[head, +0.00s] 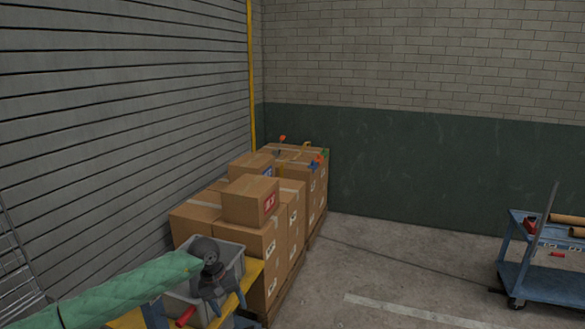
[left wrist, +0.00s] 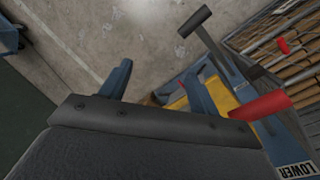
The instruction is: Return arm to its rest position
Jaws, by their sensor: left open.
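My left arm in its green quilted sleeve (head: 130,290) comes in from the lower left of the head view. My left gripper (head: 227,302) points downward in front of a grey bin (head: 232,250). My right arm and gripper are not in view.
The bin sits by a yellow surface (head: 252,275). Stacked cardboard boxes (head: 258,240) stand behind it along the shutter. A blue cart (head: 540,280) stands at right; the floor between is clear. A red part (left wrist: 262,106) and dark T-shaped bar (left wrist: 195,20) are near my gripper.

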